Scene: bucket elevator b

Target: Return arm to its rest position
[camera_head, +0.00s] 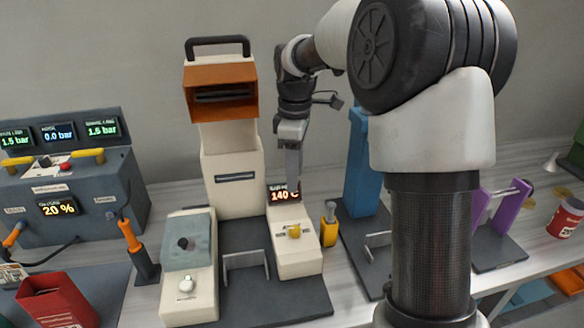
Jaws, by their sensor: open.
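My arm reaches from the right foreground up and over to the middle of the bench. My gripper (293,182) points down and shows small, in front of the cream tower (232,178) and a little to its right. Its fingertips are just above or in front of the small display reading 140 (284,196); I cannot tell if they touch it. My gripper is open, and I see nothing held in it. The gap between the fingers is hard to make out.
Below the display is a cream box with a yellow knob (293,231). A yellow bottle (329,224) and a blue column (361,170) stand to its right. At left are a grey pressure console (70,195) and a red bin (58,301). A purple stand (505,215) is at right.

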